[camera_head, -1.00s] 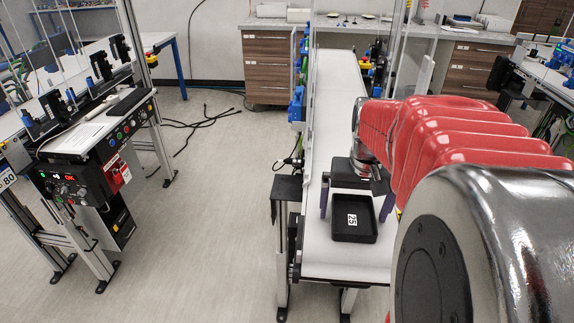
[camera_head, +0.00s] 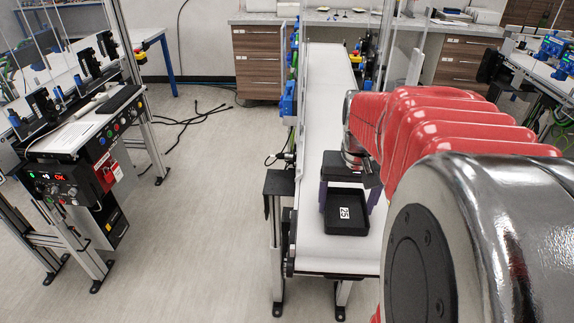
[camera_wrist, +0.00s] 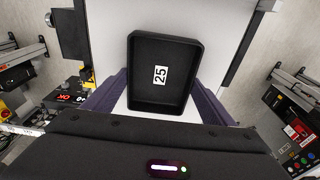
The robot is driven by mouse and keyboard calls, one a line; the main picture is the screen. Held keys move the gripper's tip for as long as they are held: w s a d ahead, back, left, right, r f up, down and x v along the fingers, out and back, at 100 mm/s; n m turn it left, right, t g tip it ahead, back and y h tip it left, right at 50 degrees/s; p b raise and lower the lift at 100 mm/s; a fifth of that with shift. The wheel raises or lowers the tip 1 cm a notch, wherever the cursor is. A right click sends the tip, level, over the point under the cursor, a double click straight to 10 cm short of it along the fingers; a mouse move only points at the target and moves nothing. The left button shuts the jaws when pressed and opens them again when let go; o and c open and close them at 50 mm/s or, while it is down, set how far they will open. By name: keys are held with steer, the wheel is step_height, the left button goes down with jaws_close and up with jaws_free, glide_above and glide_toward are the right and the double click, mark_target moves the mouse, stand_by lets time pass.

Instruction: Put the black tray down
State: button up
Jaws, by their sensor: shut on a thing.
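The black tray (camera_head: 347,230) is a shallow open box with a white "25" label, near the front end of the white conveyor belt (camera_head: 324,120). It looks level and empty. In the wrist view the tray (camera_wrist: 180,62) sits between the purple fingers of my gripper (camera_wrist: 158,98). In the head view my gripper (camera_head: 348,195) points down and is shut on the tray, with a finger at each side. I cannot tell whether the underside of the tray touches the belt. My red arm hides part of the belt on the right.
A black plate on a post (camera_head: 279,183) stands left of the belt end. A control station (camera_head: 75,175) stands further left. Wooden drawers (camera_head: 257,62) stand at the back. The belt is clear behind the tray, and open floor lies to the left.

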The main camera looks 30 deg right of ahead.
mark_target(345, 214)
steer(key=shift+c, duration=0.7)
steer(key=shift+r, duration=0.15)
step_height(345, 214, up, 10)
steer(key=shift+s, duration=0.15)
stand_by(0.6)
